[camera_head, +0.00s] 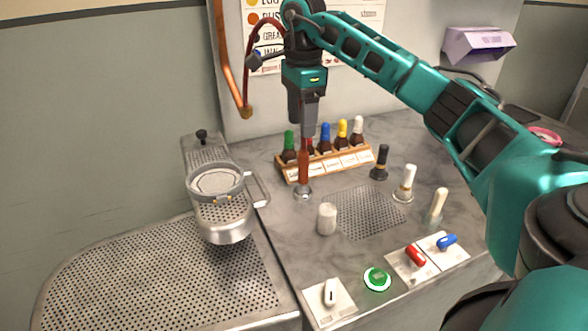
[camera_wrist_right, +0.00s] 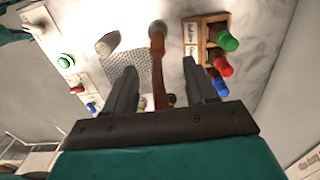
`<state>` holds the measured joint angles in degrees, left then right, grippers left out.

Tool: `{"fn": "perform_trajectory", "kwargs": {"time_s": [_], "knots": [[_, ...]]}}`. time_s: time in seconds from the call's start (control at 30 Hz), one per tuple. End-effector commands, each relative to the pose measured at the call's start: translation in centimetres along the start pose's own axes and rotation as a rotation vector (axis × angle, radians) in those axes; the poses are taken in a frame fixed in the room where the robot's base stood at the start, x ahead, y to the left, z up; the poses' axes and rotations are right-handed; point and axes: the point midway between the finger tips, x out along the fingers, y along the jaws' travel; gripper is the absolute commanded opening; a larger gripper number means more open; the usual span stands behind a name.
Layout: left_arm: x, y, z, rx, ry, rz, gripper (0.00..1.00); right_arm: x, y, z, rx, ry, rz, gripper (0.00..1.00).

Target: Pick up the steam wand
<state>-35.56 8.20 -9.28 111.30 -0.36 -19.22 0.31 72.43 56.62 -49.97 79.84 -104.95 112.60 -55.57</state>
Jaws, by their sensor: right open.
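The steam wand (camera_head: 303,168), a slim reddish-brown rod, stands upright over a small metal ring (camera_head: 303,192) on the grey counter, in front of the bottle rack. In the right wrist view, the wand (camera_wrist_right: 158,65) runs between my fingers and away from the camera. My right gripper (camera_head: 304,128) points straight down from above, open, with its fingers (camera_wrist_right: 164,80) on either side of the wand. The wand's upper end is hidden behind the gripper. Whether a finger touches the wand, I cannot tell. My left gripper is not in view.
A wooden rack (camera_head: 330,163) of coloured-cap bottles stands close behind the wand. A white cup (camera_head: 327,218) stands in front, beside a perforated drain (camera_head: 368,212). A dark red hose (camera_head: 249,65) loops from the copper pipe (camera_head: 228,55). A metal machine (camera_head: 215,190) stands left.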

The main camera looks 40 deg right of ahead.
Motion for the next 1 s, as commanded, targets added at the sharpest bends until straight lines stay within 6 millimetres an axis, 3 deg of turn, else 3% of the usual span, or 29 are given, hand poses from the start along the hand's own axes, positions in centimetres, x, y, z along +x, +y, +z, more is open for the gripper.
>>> {"fn": "perform_trajectory", "kwargs": {"time_s": [0.1,0.3,0.47,0.8,1.0], "knots": [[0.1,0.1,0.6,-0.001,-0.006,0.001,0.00,2.6,0.1,-0.1,0.000,0.003,0.005,0.56],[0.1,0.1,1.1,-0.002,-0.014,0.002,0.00,5.7,0.1,-0.1,0.001,0.002,0.003,0.56],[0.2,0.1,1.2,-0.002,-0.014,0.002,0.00,6.7,0.1,-0.1,0.000,0.001,0.002,0.56],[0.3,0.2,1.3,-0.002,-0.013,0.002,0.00,11.2,0.3,-0.3,-0.001,0.001,0.003,0.56],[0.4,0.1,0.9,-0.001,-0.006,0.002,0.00,11.7,0.3,-0.3,0.000,0.000,-0.001,0.56]]}}
